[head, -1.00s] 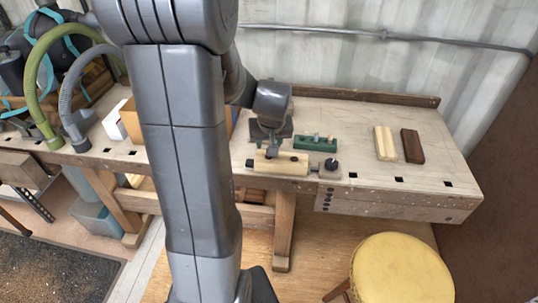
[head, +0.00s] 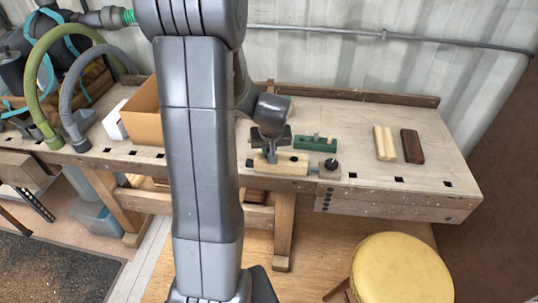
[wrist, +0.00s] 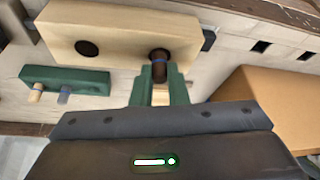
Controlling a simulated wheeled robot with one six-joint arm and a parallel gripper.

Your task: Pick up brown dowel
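A pale wood block (head: 276,164) lies near the front edge of the bench; in the wrist view (wrist: 125,28) it shows two round holes. My gripper (wrist: 166,72) is pointed at this dowel. Its green fingers stand apart, one on each side of the dowel's near end. I cannot see clear contact. In the head view my gripper (head: 271,155) is just over the block, and the dowel is hidden behind it.
A green block (head: 316,144) with small pegs lies just behind the pale block. A cardboard box (head: 145,108) stands to the left. Pale and dark brown wood pieces (head: 384,143) (head: 412,146) lie to the right, with bare bench around them. A yellow stool (head: 400,272) stands in front.

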